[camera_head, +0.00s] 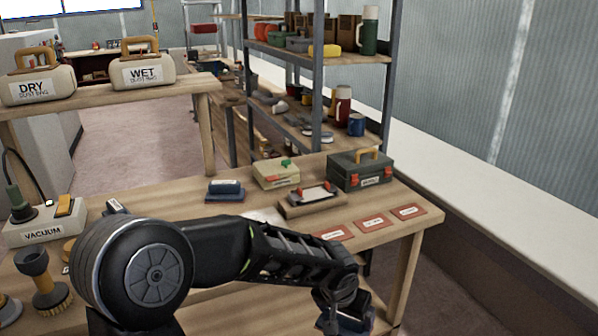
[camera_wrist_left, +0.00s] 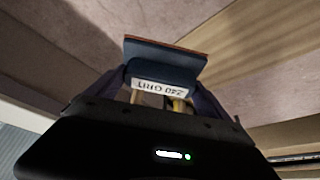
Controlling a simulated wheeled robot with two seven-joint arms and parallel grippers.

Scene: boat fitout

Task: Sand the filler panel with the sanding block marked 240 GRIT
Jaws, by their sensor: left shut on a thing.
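My left gripper (camera_head: 340,296) is shut on a dark blue sanding block (camera_head: 352,318), low at the front edge of the workbench in the head view. In the left wrist view the block (camera_wrist_left: 165,58) sits between the fingers, with a reddish-brown face at its far side and a white label reading 240 GRIT, upside down. My right gripper is not in view.
A green toolbox (camera_head: 359,171) and a cream box (camera_head: 276,174) stand behind the panel. Several red cards (camera_head: 372,223) lie at the bench's right. The vacuum (camera_head: 44,225) stands at the left. My left arm hides part of the workbench (camera_head: 150,201).

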